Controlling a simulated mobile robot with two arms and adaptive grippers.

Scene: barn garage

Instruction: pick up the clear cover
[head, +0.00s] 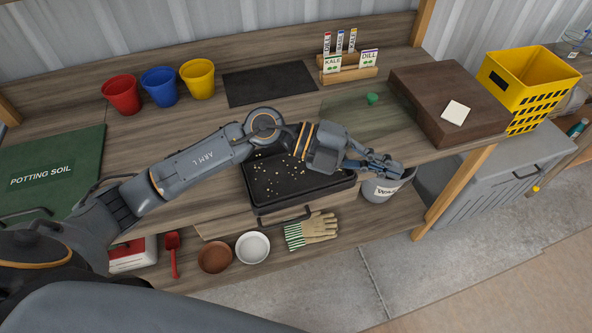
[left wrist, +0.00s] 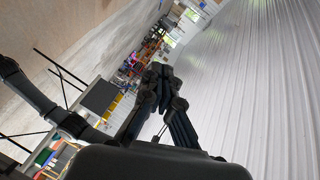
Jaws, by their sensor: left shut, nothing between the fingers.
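The clear cover (head: 350,112) is a see-through, faintly green sheet with a green knob (head: 372,98). In the head view it lies on the wooden bench, left of a brown box. My left gripper (head: 397,169) is shut and empty. In the head view it is below and slightly right of the cover and apart from its knob. The left wrist view shows the same gripper (left wrist: 158,72) with its fingers together. My left arm crosses in front of a black tray (head: 300,190) holding small pale bits. My right gripper is not in view.
The brown box (head: 450,98) and a yellow crate (head: 528,82) stand at the right. Seed packets in a wooden holder (head: 349,76) are behind the cover. A black mat (head: 270,83) and red, blue and yellow pots (head: 158,86) are to the left. A grey bucket (head: 380,190) is below the gripper.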

